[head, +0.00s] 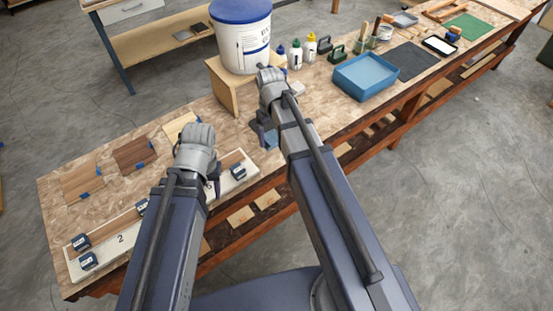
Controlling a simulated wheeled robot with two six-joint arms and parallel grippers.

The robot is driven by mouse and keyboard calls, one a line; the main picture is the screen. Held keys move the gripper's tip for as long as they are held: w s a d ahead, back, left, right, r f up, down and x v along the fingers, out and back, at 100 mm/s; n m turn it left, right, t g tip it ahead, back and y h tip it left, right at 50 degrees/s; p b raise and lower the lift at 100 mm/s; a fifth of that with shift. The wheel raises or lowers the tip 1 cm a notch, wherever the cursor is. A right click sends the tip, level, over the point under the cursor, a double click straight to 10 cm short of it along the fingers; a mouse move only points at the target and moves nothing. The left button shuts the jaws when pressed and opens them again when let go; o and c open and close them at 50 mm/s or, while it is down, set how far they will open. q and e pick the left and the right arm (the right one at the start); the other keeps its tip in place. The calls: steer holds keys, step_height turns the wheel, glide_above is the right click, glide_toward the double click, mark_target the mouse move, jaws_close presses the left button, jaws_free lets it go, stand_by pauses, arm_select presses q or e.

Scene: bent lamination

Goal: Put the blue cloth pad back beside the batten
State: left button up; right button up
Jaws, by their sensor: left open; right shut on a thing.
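My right gripper (262,134) is further right and back, near the bench's front edge, shut on a dark blue cloth pad (271,139). Most of the pad is hidden by my arm, and I cannot tell whether it touches the bench.
A white bucket with a blue lid (241,45) stands on a wooden stand (226,88) behind my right gripper. Several bottles (295,54) and a blue tray (366,77) are to the right. Wood samples (133,152) with blue tabs lie at the back left.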

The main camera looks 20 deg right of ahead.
mark_target(272, 161)
steer(key=shift+d+f, duration=0.1)
steer(key=shift+d, duration=0.05)
steer(key=shift+f, duration=0.2)
step_height(272, 161, down, 10)
steer(key=b, duration=1)
steer(key=shift+r, duration=0.25)
steer(key=shift+f, duration=0.1)
steer(key=shift+f, duration=0.15)
steer(key=o, duration=1.1)
steer(key=shift+r, duration=0.2)
